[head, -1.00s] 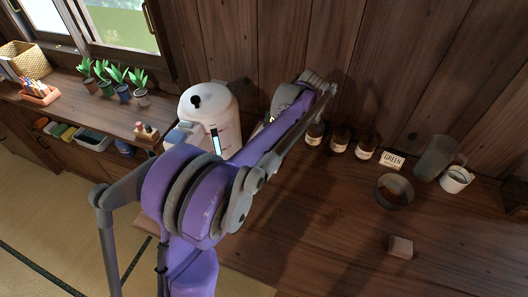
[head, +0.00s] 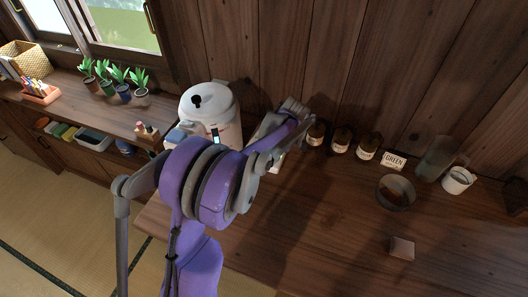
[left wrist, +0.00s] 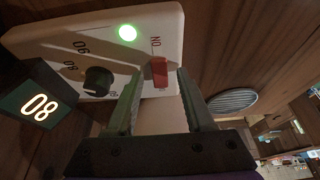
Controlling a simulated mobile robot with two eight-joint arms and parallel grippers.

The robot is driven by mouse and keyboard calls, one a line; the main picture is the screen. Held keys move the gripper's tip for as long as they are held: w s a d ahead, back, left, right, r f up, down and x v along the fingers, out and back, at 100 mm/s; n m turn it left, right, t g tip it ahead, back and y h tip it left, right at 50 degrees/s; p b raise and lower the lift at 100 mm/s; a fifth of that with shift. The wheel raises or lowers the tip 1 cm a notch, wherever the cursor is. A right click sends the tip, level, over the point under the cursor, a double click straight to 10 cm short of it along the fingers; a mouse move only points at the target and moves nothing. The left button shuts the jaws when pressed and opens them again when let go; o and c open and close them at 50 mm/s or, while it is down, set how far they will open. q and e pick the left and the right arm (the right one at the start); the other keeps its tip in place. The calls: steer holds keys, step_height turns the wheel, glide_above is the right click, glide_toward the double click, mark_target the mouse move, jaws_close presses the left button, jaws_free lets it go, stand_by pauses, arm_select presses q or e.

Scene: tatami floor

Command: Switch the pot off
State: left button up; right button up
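The pot (head: 222,118) is white with a rounded lid and stands on the counter against the wall, partly behind my left arm. In the left wrist view a white control panel (left wrist: 110,30) has a lit green lamp (left wrist: 128,33), a black dial (left wrist: 98,81) and a red switch (left wrist: 160,72) beside the word ON. My right gripper is not in view.
Brown bottles (head: 341,139) stand right of my arm, with a GREEN sign (head: 394,161), a bowl (head: 395,192), a glass jug (head: 436,158) and a white mug (head: 457,180). A small block (head: 401,248) lies nearer. Potted plants (head: 122,84) line the left shelf.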

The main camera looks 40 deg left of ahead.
arm_select(q)
jaws_close()
steer(key=shift+a, duration=0.1)
steer(key=shift+s+a+r+t+h, duration=0.1)
steer(key=shift+a+t+h, duration=0.05)
steer(key=shift+h, duration=0.35)
steer(key=shift+s+a+t+h, duration=0.1)
steer(key=shift+t+h, duration=0.05)
steer(key=shift+h, duration=0.35)
steer(key=shift+a+t+h, duration=0.2)
steer(key=shift+t+h, duration=0.2)
steer(key=shift+h, duration=0.9)
steer(key=shift+o, duration=0.6)
jaws_free()
step_height(320, 180, up, 11)
